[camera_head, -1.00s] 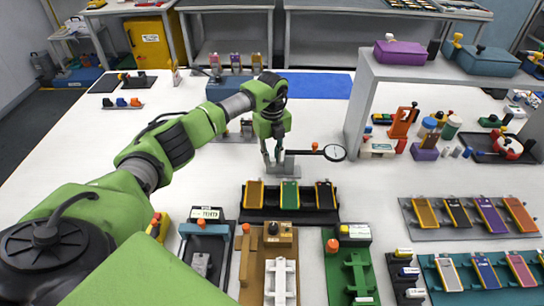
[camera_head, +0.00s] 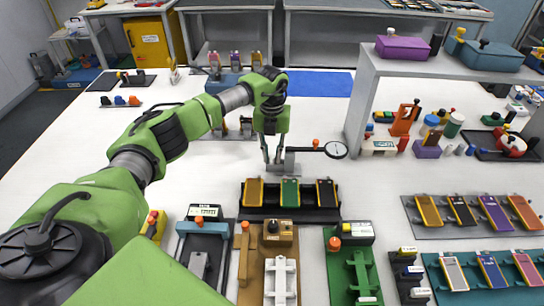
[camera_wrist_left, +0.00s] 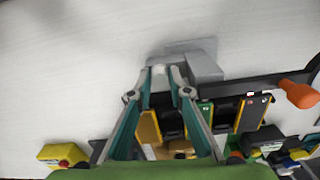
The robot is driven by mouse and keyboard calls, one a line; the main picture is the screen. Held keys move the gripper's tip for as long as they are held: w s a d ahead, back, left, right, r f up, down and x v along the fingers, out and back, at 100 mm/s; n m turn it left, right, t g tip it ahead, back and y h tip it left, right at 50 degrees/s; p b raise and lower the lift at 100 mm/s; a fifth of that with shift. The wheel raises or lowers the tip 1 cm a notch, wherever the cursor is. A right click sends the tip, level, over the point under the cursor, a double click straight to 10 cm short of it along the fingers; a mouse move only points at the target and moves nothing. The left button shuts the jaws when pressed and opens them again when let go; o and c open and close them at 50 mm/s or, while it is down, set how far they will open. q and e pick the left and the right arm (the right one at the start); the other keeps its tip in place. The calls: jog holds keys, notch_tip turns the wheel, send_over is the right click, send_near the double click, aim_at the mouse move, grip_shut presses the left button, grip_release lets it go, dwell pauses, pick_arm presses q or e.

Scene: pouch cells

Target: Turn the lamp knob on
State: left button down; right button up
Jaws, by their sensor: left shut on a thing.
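The lamp-like stand has a grey base (camera_head: 289,166), a black arm (camera_head: 303,149) reaching right, an orange knob (camera_head: 315,142) and a round white disc with a black rim (camera_head: 336,150). My left gripper (camera_head: 273,160) points down at the left end of this stand. In the left wrist view, my fingertips (camera_wrist_left: 164,73) are close together beside the grey block (camera_wrist_left: 205,66), shut on a small grey part of the stand that they mostly hide. The orange knob (camera_wrist_left: 299,94) stands apart from the fingers, at the right. My right gripper is out of view.
A black tray (camera_head: 290,216) with several coloured pouch cells lies just in front of the stand. Fixtures, including a green one (camera_head: 362,272), fill the near edge. A grey raised shelf (camera_head: 362,100) stands right.

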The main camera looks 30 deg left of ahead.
aim_at(272, 156)
pick_arm(q)
jog(key=m+b, duration=0.2)
jog(key=m, duration=0.4)
jog(key=shift+w, duration=0.1)
jog(key=m+b, duration=0.1)
jog(key=m, duration=0.4)
jog(key=shift+r+m, duration=0.1)
jog(key=shift+m, duration=0.2)
dwell(0.3)
jog(key=c, duration=2.2)
grip_release()
jog(key=shift+o, duration=0.2)
notch_tip(272, 156, up, 12)
